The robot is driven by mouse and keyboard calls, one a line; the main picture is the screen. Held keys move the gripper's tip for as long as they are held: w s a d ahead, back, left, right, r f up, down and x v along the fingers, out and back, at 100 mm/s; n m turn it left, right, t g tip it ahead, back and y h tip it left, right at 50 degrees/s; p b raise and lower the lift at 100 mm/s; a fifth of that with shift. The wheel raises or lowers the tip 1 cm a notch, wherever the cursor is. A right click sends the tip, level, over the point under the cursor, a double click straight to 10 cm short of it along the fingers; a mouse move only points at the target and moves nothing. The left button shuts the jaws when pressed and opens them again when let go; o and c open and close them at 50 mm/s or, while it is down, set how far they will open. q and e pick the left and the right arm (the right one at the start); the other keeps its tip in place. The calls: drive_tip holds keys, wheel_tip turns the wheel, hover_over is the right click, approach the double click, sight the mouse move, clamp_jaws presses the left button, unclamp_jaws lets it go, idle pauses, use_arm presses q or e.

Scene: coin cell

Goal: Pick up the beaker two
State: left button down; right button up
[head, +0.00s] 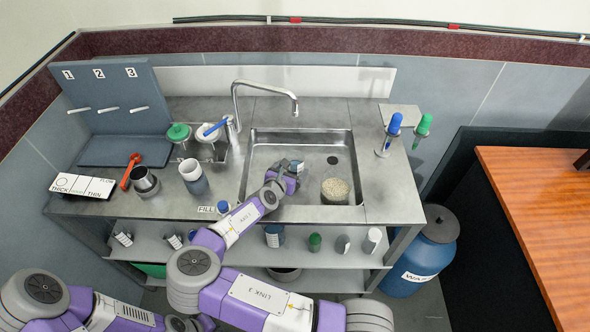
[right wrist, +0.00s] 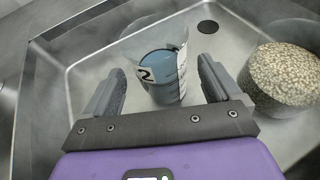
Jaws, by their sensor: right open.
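Beaker two (right wrist: 166,66), a clear beaker with blue-grey liquid and a white label with a 2, stands upright in the metal sink (head: 262,150). In the head view the beaker (head: 297,165) is partly hidden by my right gripper (head: 290,178). In the right wrist view my right gripper (right wrist: 160,84) is open, its two dark fingers on either side of the beaker's near part. A gap shows on both sides, and the beaker is not gripped. My left arm shows at the lower left of the head view, but its gripper is not visible.
A round container of beige granules (head: 336,190) stands close right of the beaker in the sink. The curved faucet (head: 265,84) rises behind.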

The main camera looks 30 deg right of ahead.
sight(292, 169)
drive_tip(key=x, duration=0.4)
drive_tip(key=c, duration=1.1)
drive_tip(key=shift+c, duration=0.5)
drive_tip(key=shift+r, duration=0.15)
